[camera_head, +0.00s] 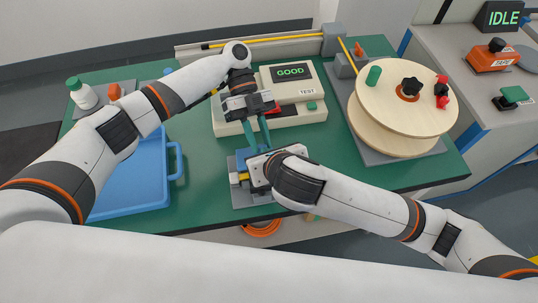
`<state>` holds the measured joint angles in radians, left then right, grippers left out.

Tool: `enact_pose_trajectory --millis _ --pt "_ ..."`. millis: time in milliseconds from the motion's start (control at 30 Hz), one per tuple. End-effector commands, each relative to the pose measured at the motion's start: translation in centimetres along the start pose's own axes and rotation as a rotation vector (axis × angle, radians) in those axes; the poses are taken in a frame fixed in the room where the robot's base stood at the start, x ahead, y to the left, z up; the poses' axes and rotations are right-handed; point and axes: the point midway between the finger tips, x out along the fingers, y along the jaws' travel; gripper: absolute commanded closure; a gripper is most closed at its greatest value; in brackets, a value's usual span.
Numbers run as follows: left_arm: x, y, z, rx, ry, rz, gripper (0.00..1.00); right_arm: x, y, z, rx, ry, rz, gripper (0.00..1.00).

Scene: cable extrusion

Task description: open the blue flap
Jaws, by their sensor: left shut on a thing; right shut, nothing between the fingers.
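The grey fixture (245,198) sits at the front middle of the green table, with a blue flap (242,154) at its back and a small yellow part (243,177) on its left side. My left gripper (259,146) points down from behind the fixture. Its teal fingers reach the blue flap and are shut on it, though the contact is small and partly hidden. My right gripper (254,170) is low over the fixture's right side, beside the flap. It is shut and empty; its fingertips are mostly hidden by its own wrist, which also covers part of the fixture.
A tester (312,116) reading GOOD stands close behind the fixture. A wooden cable reel (385,105) stands at right. A yellow cable (290,38) runs along the back. The tape station (491,55) is on another bench.

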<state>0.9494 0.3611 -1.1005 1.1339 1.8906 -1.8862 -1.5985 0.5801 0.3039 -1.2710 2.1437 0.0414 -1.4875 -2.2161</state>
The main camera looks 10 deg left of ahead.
Motion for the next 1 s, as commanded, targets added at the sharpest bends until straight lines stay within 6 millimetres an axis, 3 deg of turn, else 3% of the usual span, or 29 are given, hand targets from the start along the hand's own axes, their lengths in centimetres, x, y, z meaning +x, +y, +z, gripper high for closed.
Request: enact_pose_trajectory --millis 167,200,333,667,767,1000 --pt "0.1 0.0 0.1 0.001 -0.001 -0.003 1.00 0.1 0.1 -0.2 0.002 0.006 0.004 1.00" --pt "0.1 0.0 0.1 0.001 -0.001 -0.004 0.72 0.1 0.1 -0.2 0.002 0.006 0.004 1.00" --pt "0.1 0.0 0.1 0.001 -0.001 -0.003 0.54 0.1 0.1 -0.2 0.002 0.005 0.004 1.00" --pt "-0.3 0.1 0.1 0.001 0.000 -0.001 0.54 0.1 0.1 0.0 0.002 0.002 0.004 1.00" --pt "-1.4 0.1 0.1 0.000 0.001 0.000 0.54 0.1 0.1 0.0 0.002 0.002 0.004 1.00" --pt "-6.7 0.1 0.2 -0.001 0.003 -0.002 0.54 0.1 0.1 0.0 0.002 0.001 0.003 1.00"
